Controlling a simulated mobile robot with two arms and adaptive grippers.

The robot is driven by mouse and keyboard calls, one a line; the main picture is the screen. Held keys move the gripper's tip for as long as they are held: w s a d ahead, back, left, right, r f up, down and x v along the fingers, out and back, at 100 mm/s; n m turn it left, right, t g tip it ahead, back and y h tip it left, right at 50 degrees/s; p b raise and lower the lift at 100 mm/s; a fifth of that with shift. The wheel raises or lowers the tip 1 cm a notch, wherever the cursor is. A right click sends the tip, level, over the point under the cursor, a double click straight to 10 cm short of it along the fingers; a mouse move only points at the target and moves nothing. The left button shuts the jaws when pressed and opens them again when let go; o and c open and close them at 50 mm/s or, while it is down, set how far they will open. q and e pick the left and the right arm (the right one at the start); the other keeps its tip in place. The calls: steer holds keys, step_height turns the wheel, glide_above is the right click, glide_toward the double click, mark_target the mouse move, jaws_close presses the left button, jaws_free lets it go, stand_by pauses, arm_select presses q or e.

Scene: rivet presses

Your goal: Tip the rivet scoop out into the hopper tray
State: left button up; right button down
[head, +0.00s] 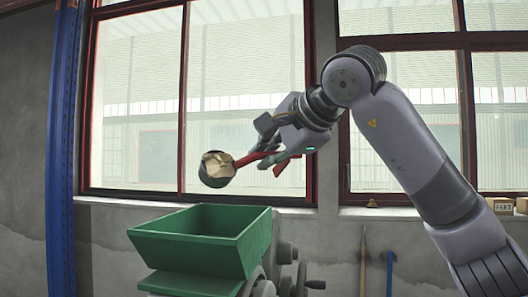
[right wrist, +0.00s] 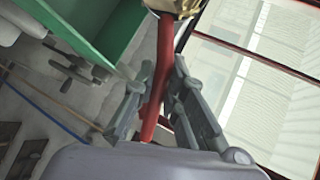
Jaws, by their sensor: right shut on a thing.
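The rivet scoop has a round dark green bowl (head: 217,170) filled with brass-coloured rivets and a red handle (head: 254,157). My right gripper (head: 270,143) is shut on the red handle; in the right wrist view the handle (right wrist: 164,60) runs up between the fingers (right wrist: 158,105). The scoop is held in the air above the green hopper tray (head: 200,238), apart from it, with the load still in the bowl. The tray is a wide, sloped-wall box; its inner floor is only partly visible. It also shows in the right wrist view (right wrist: 92,28). My left gripper is not in view.
The tray sits on a grey machine with a hand crank (head: 312,284) at its right. A red-framed window (head: 250,100) is behind, with a sill below it. Small boxes (head: 502,206) stand on the sill at right. A blue post (head: 62,150) stands at left.

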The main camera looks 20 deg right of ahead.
steer(key=shift+s+d+f+t, duration=0.1)
steer(key=shift+s+f+t, duration=0.05)
steer(key=shift+s+t, duration=0.2)
steer(key=f+t+b, duration=0.1)
steer(key=t+b, duration=0.1)
steer(key=b, duration=0.2)
steer(key=f+t+b, duration=0.1)
steer(key=t+b, duration=0.1)
steer(key=b, duration=0.3)
steer(key=s+t+y+b, duration=0.1)
steer(key=t+b, duration=0.1)
steer(key=b, duration=0.3)
steer(key=shift+f, duration=0.4)
stand_by(0.4)
